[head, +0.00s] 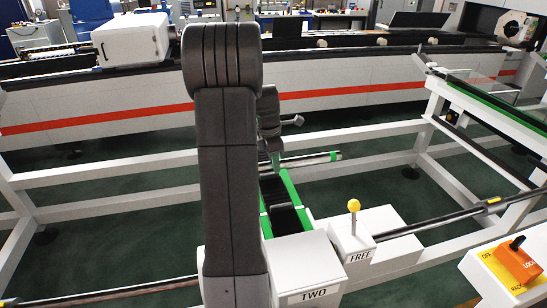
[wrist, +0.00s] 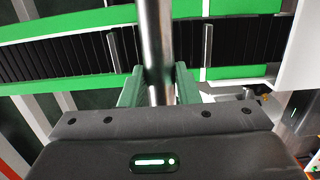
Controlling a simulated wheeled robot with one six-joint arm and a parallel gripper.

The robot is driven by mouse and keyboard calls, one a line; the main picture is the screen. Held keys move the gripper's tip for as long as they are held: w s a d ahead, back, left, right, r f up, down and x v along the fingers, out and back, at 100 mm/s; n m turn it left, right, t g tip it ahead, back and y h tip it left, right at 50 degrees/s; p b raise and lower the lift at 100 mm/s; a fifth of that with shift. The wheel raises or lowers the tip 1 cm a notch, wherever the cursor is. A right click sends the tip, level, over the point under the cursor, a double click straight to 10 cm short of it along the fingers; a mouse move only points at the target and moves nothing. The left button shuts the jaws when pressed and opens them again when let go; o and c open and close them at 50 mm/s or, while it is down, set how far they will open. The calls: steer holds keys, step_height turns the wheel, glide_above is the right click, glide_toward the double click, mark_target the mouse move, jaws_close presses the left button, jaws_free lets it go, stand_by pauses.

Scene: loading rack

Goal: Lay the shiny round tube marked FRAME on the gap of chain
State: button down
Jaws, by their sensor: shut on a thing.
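A shiny round tube (wrist: 157,40) runs up the middle of the wrist view, between the green fingers of my gripper (wrist: 158,80), which is shut on it. The black chain (wrist: 70,56) lies between green rails, with upright metal pegs (wrist: 114,50) and (wrist: 207,48). The tube crosses over the chain and appears between these two pegs; its height above the chain is unclear. In the head view, the tube (head: 315,160) shows beyond my arm, level above the far part of the chain (head: 281,202). My gripper is mostly hidden there. No FRAME marking is readable.
A white box marked TWO (head: 312,272) stands at the chain's near end. Beside it is a FREE box (head: 372,238) with a yellow-knobbed lever (head: 353,206). An orange LOCK switch (head: 518,262) is at the lower right. White frame beams (head: 110,167) surround open floor.

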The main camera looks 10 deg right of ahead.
mark_target(276, 192)
steer(key=shift+f+b, duration=3.2)
steer(key=shift+f, duration=1.5)
steer(key=shift+f, duration=0.5)
steer(key=c, duration=1)
jaws_free()
steer(key=r, duration=0.4)
steer(key=a+r+b, duration=0.1)
steer(key=r, duration=0.8)
steer(key=shift+a+r, duration=0.35)
steer(key=shift+f, duration=0.1)
steer(key=f, duration=0.4)
steer(key=d+f, duration=0.1)
steer(key=f, duration=0.8)
steer(key=shift+d+f+p, duration=0.3)
steer(key=shift+d+p, duration=0.05)
